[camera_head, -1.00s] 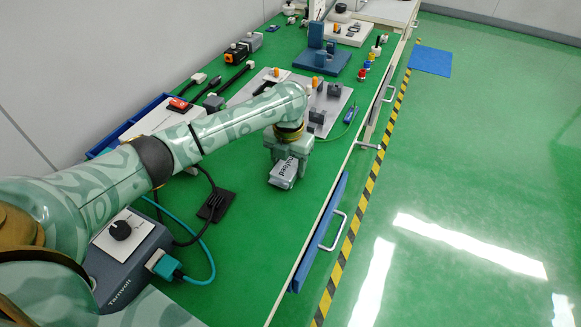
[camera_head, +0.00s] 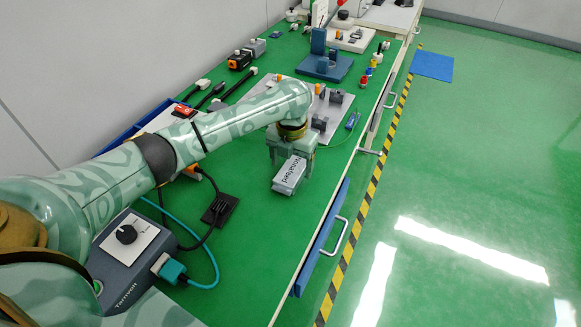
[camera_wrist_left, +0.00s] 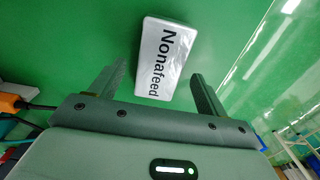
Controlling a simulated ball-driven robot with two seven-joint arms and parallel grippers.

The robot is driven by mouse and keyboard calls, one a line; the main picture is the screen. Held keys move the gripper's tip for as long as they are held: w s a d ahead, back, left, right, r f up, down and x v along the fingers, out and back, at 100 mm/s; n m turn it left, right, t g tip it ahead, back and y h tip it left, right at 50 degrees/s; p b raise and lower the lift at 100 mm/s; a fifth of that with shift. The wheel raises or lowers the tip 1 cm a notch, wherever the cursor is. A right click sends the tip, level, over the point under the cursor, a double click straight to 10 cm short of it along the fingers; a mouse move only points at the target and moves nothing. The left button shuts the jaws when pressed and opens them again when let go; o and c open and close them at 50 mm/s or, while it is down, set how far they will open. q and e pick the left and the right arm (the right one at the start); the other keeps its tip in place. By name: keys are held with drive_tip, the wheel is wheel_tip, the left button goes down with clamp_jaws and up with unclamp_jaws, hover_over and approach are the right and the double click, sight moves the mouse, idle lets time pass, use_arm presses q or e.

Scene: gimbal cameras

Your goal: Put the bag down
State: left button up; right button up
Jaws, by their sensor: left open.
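The bag (camera_head: 289,175) is a small pale grey pack with a dark printed name. It lies flat on the green bench top near the front edge. My left gripper (camera_head: 291,158) is right behind the bag in the head view, pointing down. In the wrist view its two fingers (camera_wrist_left: 159,75) are spread apart, with green bench showing between each finger and the bag. Neither finger presses on the bag. My right gripper is not in view.
A grey control box with a black knob (camera_head: 127,234) and a teal plug (camera_head: 170,269) stand at the lower left. A black socket plate (camera_head: 220,210) lies left of the bag. A grey board (camera_head: 335,105) with fixtures lies behind.

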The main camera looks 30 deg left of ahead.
sight(291, 170)
use_arm(q)
wheel_tip(291, 170, up, 9)
drive_tip(key=p, duration=0.3)
drive_tip(key=shift+r+p, duration=0.15)
drive_tip(key=shift+p, duration=0.25)
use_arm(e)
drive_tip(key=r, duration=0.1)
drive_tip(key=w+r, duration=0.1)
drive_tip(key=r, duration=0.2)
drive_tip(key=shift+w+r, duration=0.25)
